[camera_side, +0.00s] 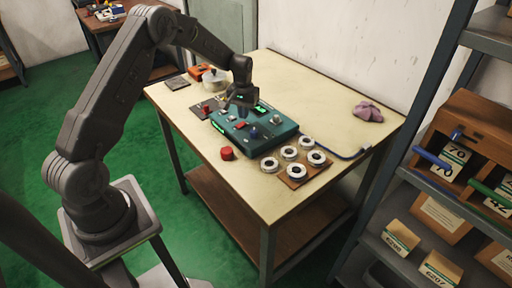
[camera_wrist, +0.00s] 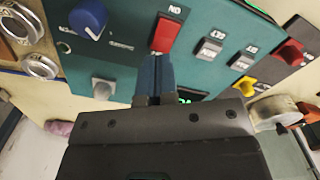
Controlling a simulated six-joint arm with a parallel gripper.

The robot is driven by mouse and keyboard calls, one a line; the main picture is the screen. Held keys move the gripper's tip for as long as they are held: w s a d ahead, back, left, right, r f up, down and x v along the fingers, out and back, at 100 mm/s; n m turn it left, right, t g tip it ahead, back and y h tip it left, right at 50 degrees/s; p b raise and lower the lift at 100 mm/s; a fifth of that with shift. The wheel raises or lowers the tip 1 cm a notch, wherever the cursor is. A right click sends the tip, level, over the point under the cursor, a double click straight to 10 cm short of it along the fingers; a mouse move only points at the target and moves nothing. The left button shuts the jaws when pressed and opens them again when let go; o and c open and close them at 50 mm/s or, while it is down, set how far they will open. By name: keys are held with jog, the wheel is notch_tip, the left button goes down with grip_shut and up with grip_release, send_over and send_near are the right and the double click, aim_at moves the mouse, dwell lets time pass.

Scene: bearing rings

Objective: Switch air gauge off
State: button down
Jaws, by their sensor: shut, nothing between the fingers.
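The teal air gauge box (camera_side: 284,129) sits on the table, with knobs, buttons and lit green displays. In the wrist view its panel (camera_wrist: 120,62) fills the upper middle. A red rocker switch (camera_wrist: 167,34) with an upside-down ON label is on the panel; its exact tilt is hard to tell. My gripper (camera_wrist: 155,58) is shut and empty, its fingertips at the near end of the red switch. I cannot tell whether they touch it. In the side view my gripper (camera_side: 240,108) is over the far part of the box.
A blue knob (camera_wrist: 88,18), a grey knob (camera_wrist: 103,88) and grey buttons (camera_wrist: 209,48) flank the switch. A dark plate with a red knob (camera_wrist: 290,52) lies beside the box. Several rings stand on a wooden board (camera_side: 293,184). A red cylinder (camera_side: 227,153) and pink cloth (camera_side: 368,112) are on the table.

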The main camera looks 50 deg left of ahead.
jog(key=shift+f, duration=1.4)
dwell(0.9)
jog(key=shift+r, duration=3.6)
notch_tip(320, 180, up, 10)
jog(key=m+t, duration=0.1)
send_over(244, 123)
jog(key=s+d, duration=0.3)
jog(key=d, duration=0.3)
jog(key=s+d+r+m+t, duration=0.2)
jog(key=s+d+r, duration=0.4)
jog(key=s+r, duration=0.15)
jog(key=s+d+r+m+t, duration=0.1)
jog(key=s+d, duration=0.3)
jog(key=s, duration=0.5)
jog(key=s+d+r+m+t, duration=0.1)
jog(key=s+d, duration=0.4)
jog(key=s, duration=0.5)
jog(key=shift+r+m+t, duration=0.3)
jog(key=shift+r+m, duration=0.1)
jog(key=shift+m, duration=0.1)
